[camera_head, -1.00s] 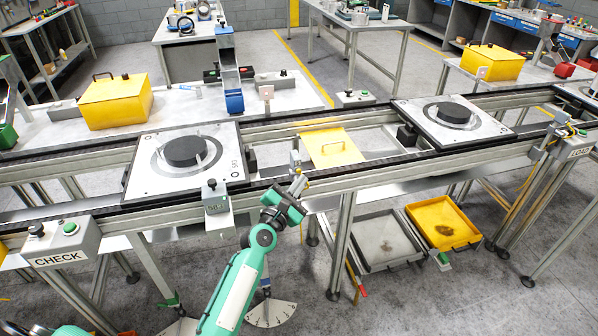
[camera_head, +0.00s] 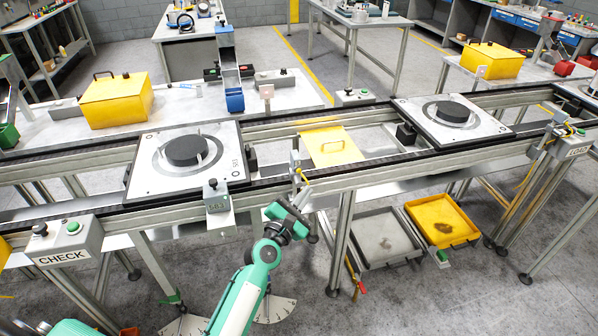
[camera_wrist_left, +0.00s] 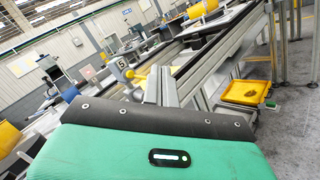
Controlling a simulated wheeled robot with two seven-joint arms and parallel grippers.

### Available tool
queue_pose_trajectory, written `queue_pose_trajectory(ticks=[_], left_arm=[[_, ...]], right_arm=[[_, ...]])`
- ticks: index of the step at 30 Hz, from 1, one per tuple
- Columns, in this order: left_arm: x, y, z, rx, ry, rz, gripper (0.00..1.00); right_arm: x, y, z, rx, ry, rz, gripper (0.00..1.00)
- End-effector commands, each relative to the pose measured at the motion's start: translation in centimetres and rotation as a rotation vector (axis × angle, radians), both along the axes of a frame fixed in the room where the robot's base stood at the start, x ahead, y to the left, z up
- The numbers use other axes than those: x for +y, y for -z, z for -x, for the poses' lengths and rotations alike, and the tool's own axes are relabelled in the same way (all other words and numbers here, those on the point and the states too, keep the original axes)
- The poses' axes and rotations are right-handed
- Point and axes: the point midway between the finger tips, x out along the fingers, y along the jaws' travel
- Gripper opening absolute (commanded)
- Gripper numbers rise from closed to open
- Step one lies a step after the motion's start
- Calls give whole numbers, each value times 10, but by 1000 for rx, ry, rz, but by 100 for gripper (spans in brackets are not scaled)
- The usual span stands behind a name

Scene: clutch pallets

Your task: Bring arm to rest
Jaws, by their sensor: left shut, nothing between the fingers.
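My left arm (camera_head: 245,295), teal with dark joints, reaches in from the bottom of the head view. My right gripper is not in view.
The conveyor (camera_head: 390,165) carries a left pallet (camera_head: 150,178) and a right pallet (camera_head: 478,133), each with a black disc. A CHECK button box (camera_head: 62,242) stands front left. A grey tray (camera_head: 372,252) and yellow tray (camera_head: 465,238) lie low at right.

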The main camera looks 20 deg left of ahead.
Motion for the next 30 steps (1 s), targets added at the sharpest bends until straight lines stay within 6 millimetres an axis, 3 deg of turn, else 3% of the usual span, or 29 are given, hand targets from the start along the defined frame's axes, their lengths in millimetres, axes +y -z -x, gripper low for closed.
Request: queue_pose_trajectory(ticks=[9, 11, 13, 17, 20, 24, 26, 30], left_arm=[[0, 3, 0, 4, 0, -7, 0], [-1, 13, 0, 18, -2, -33, 0], [-2, 38, 1, 52, -6, -102, 0], [-5, 118, 10, 158, 1, -338, 0], [-8, 193, 30, 249, 39, -571, 0], [-7, 293, 73, 358, 137, -889, 0], [-6, 334, 97, 398, 197, -1021, 0], [1, 419, 162, 466, 369, -1316, 0]], right_arm=[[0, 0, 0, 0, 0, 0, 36], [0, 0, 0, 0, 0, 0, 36], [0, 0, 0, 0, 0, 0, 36], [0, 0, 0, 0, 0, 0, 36], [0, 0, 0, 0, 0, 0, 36], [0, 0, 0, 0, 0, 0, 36], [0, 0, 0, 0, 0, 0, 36], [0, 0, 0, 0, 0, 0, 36]])
